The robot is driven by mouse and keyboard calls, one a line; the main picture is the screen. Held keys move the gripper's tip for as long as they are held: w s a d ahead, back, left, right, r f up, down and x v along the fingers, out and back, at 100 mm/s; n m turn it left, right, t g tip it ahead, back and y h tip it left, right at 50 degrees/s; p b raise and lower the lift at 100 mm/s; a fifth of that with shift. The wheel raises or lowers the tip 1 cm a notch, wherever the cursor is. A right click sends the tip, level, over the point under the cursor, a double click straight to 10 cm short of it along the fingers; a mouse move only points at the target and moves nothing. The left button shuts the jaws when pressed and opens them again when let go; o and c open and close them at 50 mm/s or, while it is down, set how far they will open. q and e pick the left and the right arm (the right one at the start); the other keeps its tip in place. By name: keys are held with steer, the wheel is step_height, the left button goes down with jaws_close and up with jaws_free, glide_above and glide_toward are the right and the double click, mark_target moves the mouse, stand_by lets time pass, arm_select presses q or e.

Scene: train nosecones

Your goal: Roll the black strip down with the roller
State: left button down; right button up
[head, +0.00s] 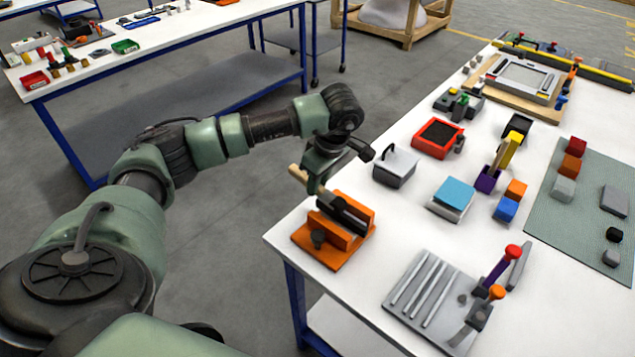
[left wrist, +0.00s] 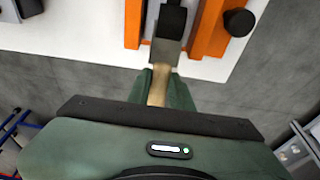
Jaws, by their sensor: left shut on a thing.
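My left gripper (head: 314,184) is shut on the wooden handle of the roller at the near left corner of the white table. The handle (left wrist: 158,86) shows between my fingers in the left wrist view. There the roller's grey bracket and black roller head (left wrist: 172,20) reach over the gap between two orange parts. The orange fixture (head: 358,243) stands on the table under my gripper, with a black knob on its near side. A long black piece lies along its top; I cannot tell strip from roller there. Contact is unclear. My right gripper is not in view.
Close by are a grey box with a handle (head: 395,167), a blue-topped block (head: 454,194) and a grey grooved plate (head: 428,300). A red tray (head: 437,138) stands further back. The table's left edge is close to the fixture, with open floor beyond.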

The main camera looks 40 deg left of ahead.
arm_select(q)
steer(key=shift+d, duration=0.15)
steer(key=shift+d, duration=0.45)
steer(key=shift+s+f, duration=0.1)
stand_by(1.1)
steer(key=shift+d, duration=0.2)
stand_by(0.4)
steer(key=shift+d, duration=0.35)
steer(key=shift+b, duration=0.45)
steer(key=shift+d, duration=0.2)
